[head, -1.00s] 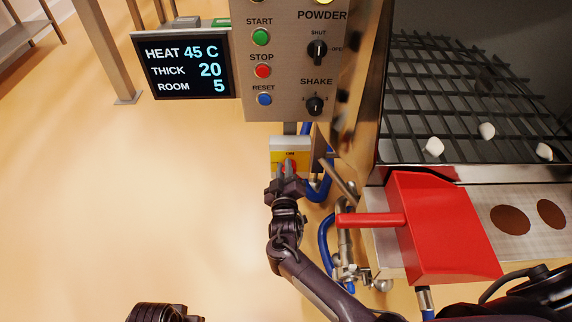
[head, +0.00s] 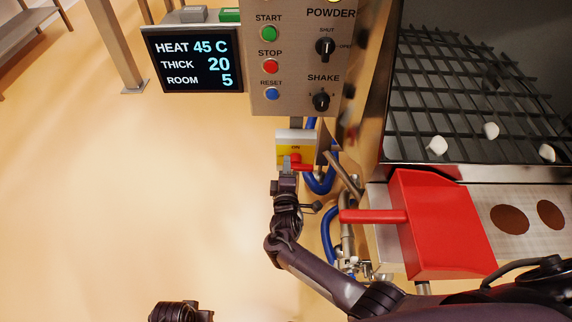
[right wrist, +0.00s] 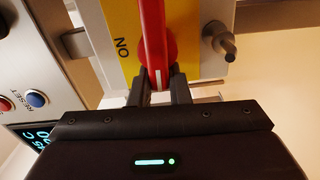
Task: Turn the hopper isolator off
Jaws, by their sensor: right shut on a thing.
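The hopper isolator (head: 284,148) is a yellow and grey box with a red handle (head: 302,166), below the button panel. My right gripper (head: 288,174) is at the handle. In the right wrist view the red handle (right wrist: 153,35) runs between the two fingers of my right gripper (right wrist: 160,88), which are shut on it. The ON mark (right wrist: 122,48) on the yellow plate (right wrist: 124,22) is beside it. My left gripper (head: 180,311) is partly cut off at the bottom edge; its fingers cannot be made out.
The button panel (head: 296,95) stands directly above the isolator, with a display (head: 195,60) to its left. Blue hoses (head: 328,235) and pipes are close to the right. A red scoop (head: 440,225) lies farther right. The floor at left is clear.

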